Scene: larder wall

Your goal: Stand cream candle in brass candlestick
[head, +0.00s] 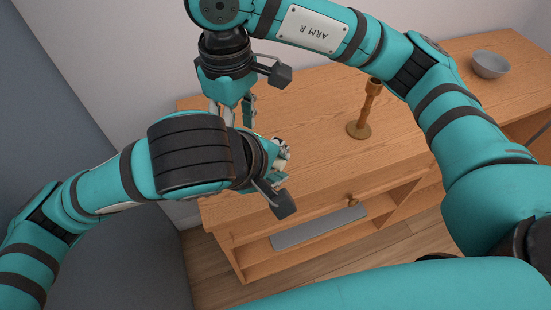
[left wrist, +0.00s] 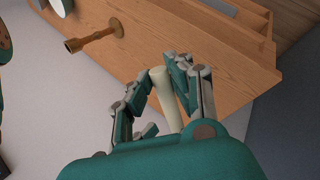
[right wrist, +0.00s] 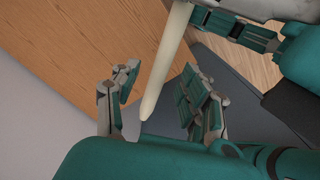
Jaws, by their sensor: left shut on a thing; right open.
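The cream candle (left wrist: 166,95) is long and smooth, between the fingers of my left gripper (left wrist: 162,82), which is shut on it. In the right wrist view, the candle (right wrist: 166,62) reaches from the left gripper (right wrist: 238,24) to a tapered end between the fingers of my right gripper (right wrist: 157,88). Those fingers are open, with gaps beside the candle. The brass candlestick (head: 369,103) stands upright on the wooden cabinet top, to the right of both grippers in the head view. It also shows in the left wrist view (left wrist: 95,37). My left arm partly hides the right gripper in the head view.
A grey bowl (head: 490,64) sits at the far right. Bare top surrounds the candlestick. Walls stand behind and at left.

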